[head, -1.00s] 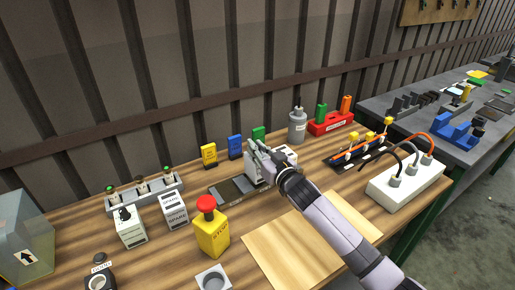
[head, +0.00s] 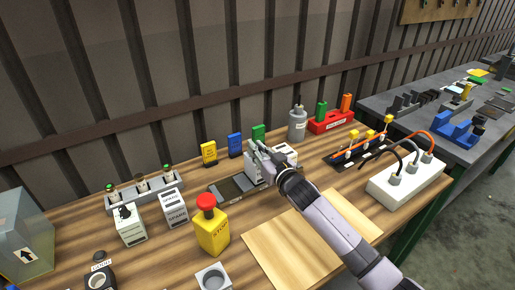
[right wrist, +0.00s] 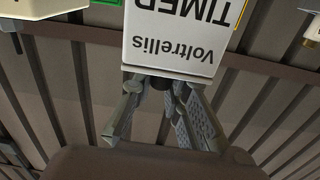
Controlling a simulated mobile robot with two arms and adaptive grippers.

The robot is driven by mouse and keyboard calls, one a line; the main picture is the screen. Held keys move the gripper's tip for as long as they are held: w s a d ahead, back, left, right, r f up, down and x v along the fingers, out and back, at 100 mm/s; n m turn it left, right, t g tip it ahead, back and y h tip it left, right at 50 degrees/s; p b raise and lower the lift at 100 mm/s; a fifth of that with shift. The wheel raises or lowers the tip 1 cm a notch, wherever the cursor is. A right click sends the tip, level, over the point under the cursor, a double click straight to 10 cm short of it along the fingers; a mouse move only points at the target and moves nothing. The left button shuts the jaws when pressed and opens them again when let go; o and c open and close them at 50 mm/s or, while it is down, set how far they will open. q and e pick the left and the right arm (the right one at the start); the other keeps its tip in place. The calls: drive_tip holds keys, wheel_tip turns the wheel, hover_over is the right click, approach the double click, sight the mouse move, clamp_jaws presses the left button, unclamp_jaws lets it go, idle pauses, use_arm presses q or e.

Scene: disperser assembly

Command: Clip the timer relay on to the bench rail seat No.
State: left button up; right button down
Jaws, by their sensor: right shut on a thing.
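The timer relay is a white block lettered "Voltrellis TIMER", upside down in the right wrist view (right wrist: 180,48). My right gripper (right wrist: 158,92) is shut on its near edge. In the head view my right gripper (head: 262,153) is over the bench rail (head: 230,188), a dark grey strip with a small label on its front edge. The white body (head: 252,175) shows under the fingers at the rail's right part. The gripper and arm hide much of it, and I cannot tell whether it is clipped on or just above the rail. My left gripper is not in view.
A white block (head: 287,152) is close behind my gripper. Yellow (head: 209,153), blue (head: 235,146) and green (head: 258,133) pieces stand behind the rail. A grey cylinder (head: 297,125) is at the back right, a yellow stop button box (head: 212,232) in front. A pale board (head: 295,245) lies clear beneath my arm.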

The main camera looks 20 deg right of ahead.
drive_tip(key=shift+f+b, duration=0.55)
drive_tip(key=shift+f, duration=0.25)
drive_tip(key=c, duration=1.7)
unclamp_jaws()
drive_tip(key=shift+o, duration=1.2)
drive_tip(key=shift+f, duration=0.1)
drive_tip(key=shift+s, duration=0.1)
drive_tip(key=shift+s, duration=0.2)
drive_tip(key=s+d, duration=0.2)
drive_tip(key=s, duration=0.9)
drive_tip(key=shift+s, duration=0.15)
